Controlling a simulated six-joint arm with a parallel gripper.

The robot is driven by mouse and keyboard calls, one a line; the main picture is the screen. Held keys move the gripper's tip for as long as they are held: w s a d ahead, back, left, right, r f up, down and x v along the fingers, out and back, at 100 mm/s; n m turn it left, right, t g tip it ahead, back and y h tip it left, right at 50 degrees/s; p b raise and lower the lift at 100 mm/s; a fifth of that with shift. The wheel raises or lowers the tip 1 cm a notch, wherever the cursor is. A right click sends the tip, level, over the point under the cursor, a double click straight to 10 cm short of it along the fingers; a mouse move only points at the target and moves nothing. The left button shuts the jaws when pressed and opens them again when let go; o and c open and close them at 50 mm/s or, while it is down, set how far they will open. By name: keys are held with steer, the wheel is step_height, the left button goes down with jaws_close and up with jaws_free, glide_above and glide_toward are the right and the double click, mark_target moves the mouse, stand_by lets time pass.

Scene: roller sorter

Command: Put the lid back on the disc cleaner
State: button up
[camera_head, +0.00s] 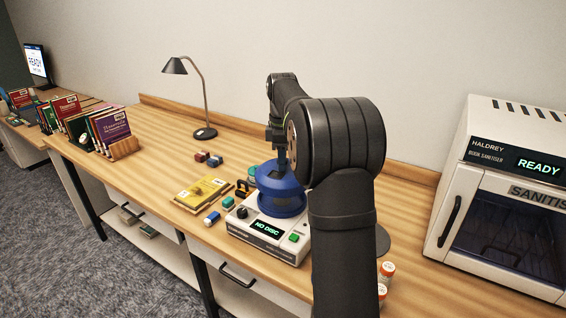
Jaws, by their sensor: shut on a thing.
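The disc cleaner (258,232) is a white box near the table's front edge, with a green button and a display that reads "NO DISC". A blue domed lid (277,178) is over its top. My gripper (281,158) points down and is shut on the top of the lid. My arm hides the right side of the lid and part of the cleaner. I cannot tell whether the lid touches the cleaner or hangs just above it.
A white book sanitiser (505,190) stands at the right. Small orange-and-white bottles (386,271) stand near the front edge.

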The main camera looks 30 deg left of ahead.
steer(key=n, duration=0.1)
steer(key=w+a+n, duration=0.1)
steer(key=n, duration=0.1)
steer(key=w+n, duration=0.1)
steer(key=n, duration=0.1)
steer(key=shift+a+f, duration=0.2)
steer(key=shift+f, duration=0.15)
step_height(320, 180, down, 6)
stand_by(0.4)
steer(key=shift+f, duration=0.25)
stand_by(1.7)
steer(key=o, duration=1.6)
steer(key=shift+r, duration=3.5)
